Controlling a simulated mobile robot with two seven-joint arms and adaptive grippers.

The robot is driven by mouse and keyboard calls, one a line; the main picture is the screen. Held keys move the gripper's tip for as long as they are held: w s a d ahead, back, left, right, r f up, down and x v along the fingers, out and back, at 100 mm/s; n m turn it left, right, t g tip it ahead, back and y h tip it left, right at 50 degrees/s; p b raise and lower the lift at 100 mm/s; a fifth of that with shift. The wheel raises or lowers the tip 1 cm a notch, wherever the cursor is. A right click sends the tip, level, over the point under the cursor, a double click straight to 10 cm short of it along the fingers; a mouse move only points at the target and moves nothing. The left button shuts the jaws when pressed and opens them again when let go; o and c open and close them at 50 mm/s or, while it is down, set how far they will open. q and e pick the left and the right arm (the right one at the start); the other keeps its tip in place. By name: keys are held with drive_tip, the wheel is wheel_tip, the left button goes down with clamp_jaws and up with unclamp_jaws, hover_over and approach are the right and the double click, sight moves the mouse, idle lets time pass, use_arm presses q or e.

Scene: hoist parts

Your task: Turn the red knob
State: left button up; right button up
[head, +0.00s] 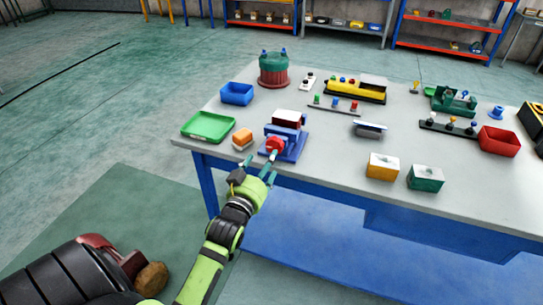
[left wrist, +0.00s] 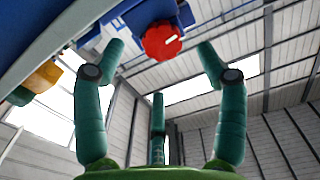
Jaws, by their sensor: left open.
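The red knob (head: 275,143) sits on the front of a blue device (head: 286,138) near the table's left front corner. In the left wrist view the knob (left wrist: 161,41) is round with a notched rim and a white mark on its face. My left gripper (head: 260,166) is just in front of the knob at the table edge. Its green fingers (left wrist: 160,60) are open and spread, with the knob ahead, roughly centred between the two upper fingertips. I cannot tell whether any finger touches it. My right gripper is not in view.
A bare tabletop area lies right of the device.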

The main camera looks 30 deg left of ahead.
sight(273, 149)
use_arm(q)
drive_tip(key=x, duration=0.6)
drive_tip(key=shift+p, duration=0.4)
drive_tip(key=shift+c, duration=0.4)
drive_tip(key=c, duration=1.1)
